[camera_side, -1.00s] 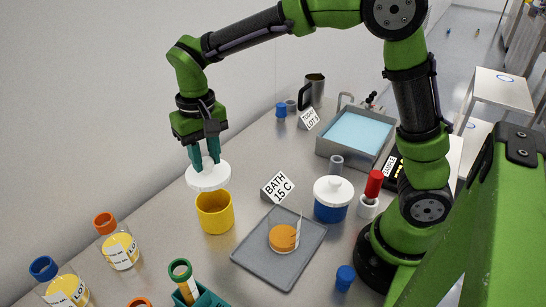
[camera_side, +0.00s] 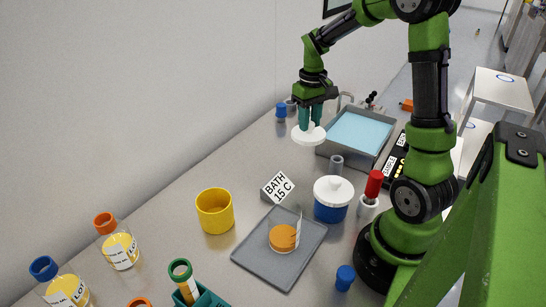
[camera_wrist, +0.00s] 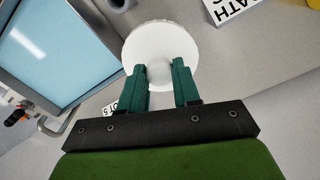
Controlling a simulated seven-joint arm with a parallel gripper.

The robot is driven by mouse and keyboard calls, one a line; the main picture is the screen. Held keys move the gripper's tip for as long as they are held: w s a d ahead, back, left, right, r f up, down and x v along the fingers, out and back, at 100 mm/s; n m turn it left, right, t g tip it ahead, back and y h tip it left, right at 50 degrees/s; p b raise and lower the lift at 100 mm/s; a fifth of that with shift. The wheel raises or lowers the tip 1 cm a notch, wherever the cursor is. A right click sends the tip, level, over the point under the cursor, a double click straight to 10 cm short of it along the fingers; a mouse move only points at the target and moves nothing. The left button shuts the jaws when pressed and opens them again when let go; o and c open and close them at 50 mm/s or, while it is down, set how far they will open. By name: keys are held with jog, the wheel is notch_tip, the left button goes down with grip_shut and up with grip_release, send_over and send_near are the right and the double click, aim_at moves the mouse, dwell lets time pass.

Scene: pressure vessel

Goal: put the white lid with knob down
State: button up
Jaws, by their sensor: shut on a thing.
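The white lid (camera_side: 309,135) is a round disc held level in the air by my gripper (camera_side: 311,121), near the left edge of the water bath. In the wrist view the teal fingers (camera_wrist: 161,85) are shut on the knob of the lid (camera_wrist: 150,45). The yellow pot (camera_side: 214,213) stands uncovered on the table, at the lower left.
The metal bath (camera_side: 357,135) with pale blue water is right of the lid. The "BATH 15 C" sign (camera_side: 278,187), a small grey cylinder (camera_side: 336,165) and a grey tray (camera_side: 262,262) with an orange disc lie nearer. Bare table shows between the yellow pot and the sign.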

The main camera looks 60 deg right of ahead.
jog(key=shift+f+n, duration=0.3)
jog(key=shift+n, duration=0.3)
notch_tip(320, 180, down, 10)
jog(key=shift+w+r, duration=0.1)
jog(key=shift+r, duration=0.05)
jog(key=o, duration=1)
